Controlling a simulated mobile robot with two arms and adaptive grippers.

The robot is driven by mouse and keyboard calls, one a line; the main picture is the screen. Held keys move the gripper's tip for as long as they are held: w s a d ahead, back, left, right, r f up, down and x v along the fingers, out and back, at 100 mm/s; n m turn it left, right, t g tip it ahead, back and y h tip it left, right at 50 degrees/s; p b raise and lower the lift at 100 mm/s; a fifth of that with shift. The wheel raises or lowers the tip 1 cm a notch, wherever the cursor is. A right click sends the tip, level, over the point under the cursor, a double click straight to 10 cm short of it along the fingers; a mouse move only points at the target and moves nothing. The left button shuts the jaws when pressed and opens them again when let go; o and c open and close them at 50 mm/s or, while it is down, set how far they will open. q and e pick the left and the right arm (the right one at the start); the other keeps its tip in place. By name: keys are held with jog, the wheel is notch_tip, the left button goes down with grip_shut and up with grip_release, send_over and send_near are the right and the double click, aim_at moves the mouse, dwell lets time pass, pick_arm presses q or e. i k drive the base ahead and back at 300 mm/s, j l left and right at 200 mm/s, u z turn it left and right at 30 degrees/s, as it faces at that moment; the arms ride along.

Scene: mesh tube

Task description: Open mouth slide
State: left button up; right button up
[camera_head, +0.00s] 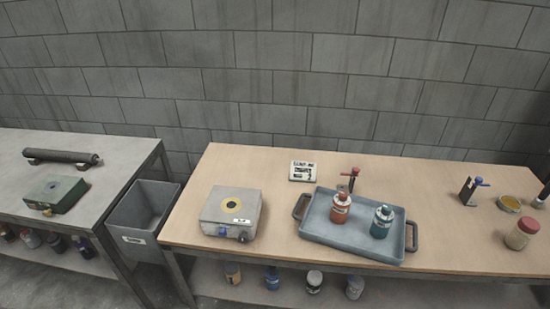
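No part is clearly a mouth slide. A light grey box (231,213) stands on the wooden bench, with a dark round spot in a yellow ring on top and a blue knob (243,237) low on its front. I cannot tell whether either ring's centre is open or covered. Neither of my grippers shows in the head view.
A blue-grey tray (343,241) holds a red bottle (340,209) and a teal bottle (382,222). A grey bin (141,220) stands between the benches. A red-lidded jar (520,235) is at right.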

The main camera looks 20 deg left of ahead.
aim_at(222, 233)
jog(key=u, duration=1.15)
